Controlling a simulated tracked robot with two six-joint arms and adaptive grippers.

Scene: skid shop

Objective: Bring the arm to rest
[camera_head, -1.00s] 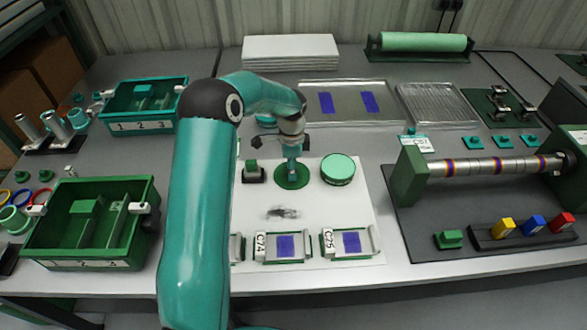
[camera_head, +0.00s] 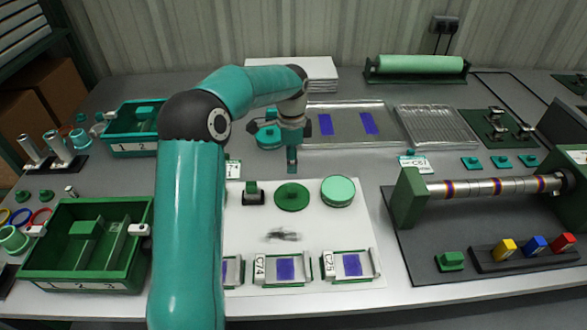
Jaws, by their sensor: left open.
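My left arm (camera_head: 187,220), teal with dark joints, rises from the bottom and bends over to the right. Its left gripper (camera_head: 291,168) points down above the far edge of the white mat (camera_head: 340,225), behind the dark green disc (camera_head: 291,196). It is open, and I see nothing held in it. My right gripper is not in view.
Green bins (camera_head: 88,245) and (camera_head: 135,128) stand at the left. A light green round tin (camera_head: 338,191) and framed plates (camera_head: 284,268) are on the mat. A roller stand (camera_head: 410,196) is at the right. Trays (camera_head: 348,122) lie behind.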

